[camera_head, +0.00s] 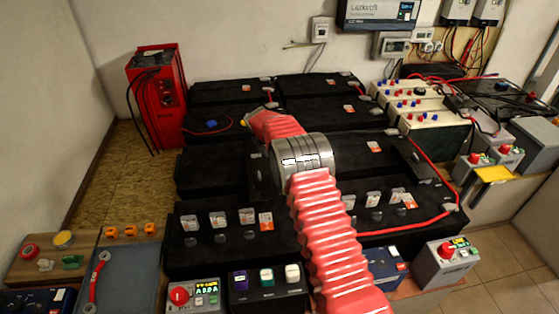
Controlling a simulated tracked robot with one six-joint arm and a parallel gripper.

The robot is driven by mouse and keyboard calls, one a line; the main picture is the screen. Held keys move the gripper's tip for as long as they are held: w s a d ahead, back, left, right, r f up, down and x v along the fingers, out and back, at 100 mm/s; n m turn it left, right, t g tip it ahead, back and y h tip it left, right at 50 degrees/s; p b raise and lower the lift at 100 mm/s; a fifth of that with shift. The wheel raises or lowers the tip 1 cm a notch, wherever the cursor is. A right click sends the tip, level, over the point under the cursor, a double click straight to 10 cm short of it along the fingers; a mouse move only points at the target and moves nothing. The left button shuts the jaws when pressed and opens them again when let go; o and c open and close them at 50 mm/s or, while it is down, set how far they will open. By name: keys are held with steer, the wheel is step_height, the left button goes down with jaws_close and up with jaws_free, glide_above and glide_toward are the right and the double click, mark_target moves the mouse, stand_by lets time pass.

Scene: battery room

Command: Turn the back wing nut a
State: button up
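I cannot make out a wing nut for certain. A small blue piece (211,124) sits on top of a black battery (190,137) at the back left, near a thin red cable. A green piece (72,262) and a grey piece (46,265) sit on a wooden board (20,272) at the front left; their shape is too small to tell. My arm, in red bellows with a silver joint, reaches over the black batteries toward the back left. Its far end (253,114) is right of the blue piece and appears apart from it. The fingers cannot be made out.
A red charger (157,97) with black cables stands at the back left. Cream batteries (437,127) with red and blue caps stand right. Boxes with knobs (194,295) line the front. A red cable (420,228) runs along the right. Wall units (378,13) hang behind.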

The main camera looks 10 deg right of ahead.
steer(key=shift+c, duration=0.7)
jaws_close()
steer(key=shift+w+a+m+g+h, duration=0.1)
steer(key=shift+w+m+g+h, duration=0.1)
steer(key=shift+m, duration=0.5)
steer(key=shift+w+a+m+g+h, duration=0.1)
steer(key=shift+m+g+h, duration=0.1)
steer(key=shift+m, duration=0.5)
steer(key=shift+w+m+g, duration=0.15)
steer(key=shift+m+g, duration=0.15)
steer(key=shift+m, duration=0.5)
steer(key=shift+w+a+r+m, duration=0.1)
steer(key=shift+r+m, duration=0.05)
steer(key=shift+m, duration=0.55)
steer(key=shift+o, duration=0.7)
jaws_free()
steer(key=shift+g, duration=0.3)
